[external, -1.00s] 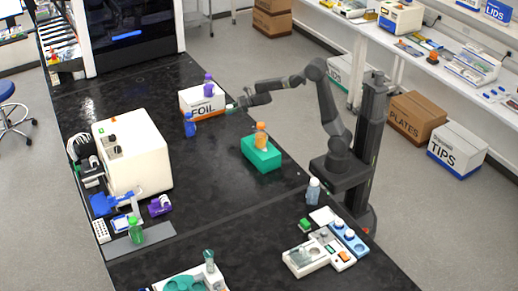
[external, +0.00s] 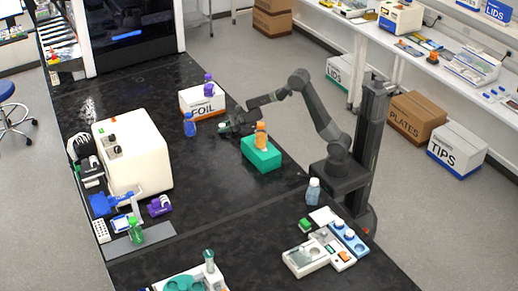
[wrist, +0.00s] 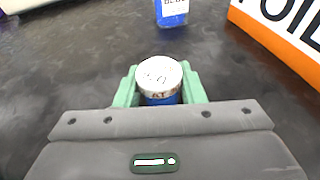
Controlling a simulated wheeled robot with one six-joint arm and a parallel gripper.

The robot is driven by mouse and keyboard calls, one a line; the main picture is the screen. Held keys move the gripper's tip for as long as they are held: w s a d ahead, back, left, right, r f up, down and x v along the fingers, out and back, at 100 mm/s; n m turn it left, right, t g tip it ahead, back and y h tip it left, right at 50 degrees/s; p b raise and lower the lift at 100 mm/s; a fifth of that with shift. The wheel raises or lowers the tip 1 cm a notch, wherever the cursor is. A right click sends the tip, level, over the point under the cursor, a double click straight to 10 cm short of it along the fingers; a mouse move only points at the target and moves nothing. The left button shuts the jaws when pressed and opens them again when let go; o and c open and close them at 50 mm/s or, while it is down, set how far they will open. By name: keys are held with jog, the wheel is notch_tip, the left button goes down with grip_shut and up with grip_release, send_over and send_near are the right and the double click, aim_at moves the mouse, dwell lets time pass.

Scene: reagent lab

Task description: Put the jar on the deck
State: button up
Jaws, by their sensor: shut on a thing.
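The jar (wrist: 160,78) has a white lid with dark marks and a blue body. It is upright between the green fingertips of my gripper (wrist: 160,92) in the wrist view. My gripper is shut on it. In the external view my gripper (external: 225,128) is low over the black bench, between the blue bottle and the green block. The jar is too small there to tell whether it touches the bench. No surface is clearly marked as the deck; the black benchtop (external: 215,190) lies below and around the gripper.
A blue bottle (external: 189,127) stands left of my gripper, and the FOIL box (external: 203,104) with a purple bottle (external: 208,87) stands behind. A green block (external: 262,158) bearing an orange bottle (external: 261,136) is close at right. A white machine (external: 133,155) stands left. The bench's middle front is clear.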

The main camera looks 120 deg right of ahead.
jog(key=shift+f, duration=0.2)
jog(key=shift+f, duration=0.15)
jog(key=o, duration=1.1)
jog(key=shift+c, duration=0.2)
jog(key=shift+r, duration=0.3)
jog(key=v, duration=1)
jog(key=shift+s+a, duration=0.1)
jog(key=shift+s, duration=0.25)
jog(key=shift+o, duration=0.4)
jog(key=shift+s+a+r, duration=0.2)
jog(key=shift+s+a, duration=0.05)
jog(key=shift+s, duration=0.35)
